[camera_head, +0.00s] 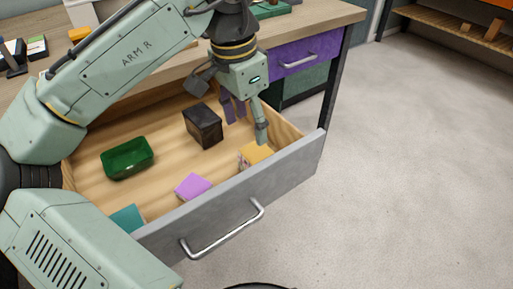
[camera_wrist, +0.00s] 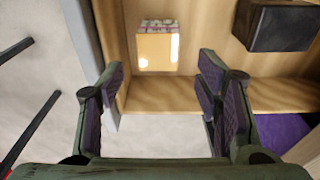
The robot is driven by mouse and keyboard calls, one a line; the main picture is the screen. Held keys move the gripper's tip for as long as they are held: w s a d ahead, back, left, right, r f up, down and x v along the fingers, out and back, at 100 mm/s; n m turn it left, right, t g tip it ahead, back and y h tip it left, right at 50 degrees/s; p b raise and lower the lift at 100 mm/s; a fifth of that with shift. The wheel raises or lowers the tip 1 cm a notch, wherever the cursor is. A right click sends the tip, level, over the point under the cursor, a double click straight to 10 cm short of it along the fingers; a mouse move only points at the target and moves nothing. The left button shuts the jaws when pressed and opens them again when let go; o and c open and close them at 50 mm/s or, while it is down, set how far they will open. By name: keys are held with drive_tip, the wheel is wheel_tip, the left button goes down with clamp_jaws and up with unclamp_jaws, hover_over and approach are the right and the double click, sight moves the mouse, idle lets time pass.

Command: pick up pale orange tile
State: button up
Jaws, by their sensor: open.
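The pale orange tile (camera_head: 257,153) lies in the open drawer near its right front corner, close to the grey front panel. In the wrist view the tile (camera_wrist: 154,52) shows ahead of my fingers, roughly between their lines, with a patterned pinkish edge along one side. My gripper (camera_head: 248,125) is above the drawer's right end, just behind and above the tile. In the wrist view my gripper (camera_wrist: 165,85) has its fingers wide apart with nothing between them. The fingertips look apart from the tile.
The drawer's front panel (camera_head: 230,205) rises just in front of the tile. A dark box (camera_head: 203,126) stands behind it, also visible in the wrist view (camera_wrist: 284,28). A green bin (camera_head: 127,158), a purple tile (camera_head: 193,186) and a teal tile (camera_head: 128,217) are farther left.

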sight(257, 151)
drive_tip(key=f, duration=0.2)
drive_tip(key=d+f, duration=0.1)
drive_tip(key=f, duration=0.2)
drive_tip(key=w+f, duration=0.1)
drive_tip(key=f, duration=0.1)
drive_tip(key=shift+d+f+b, duration=0.3)
drive_tip(key=shift+f, duration=0.1)
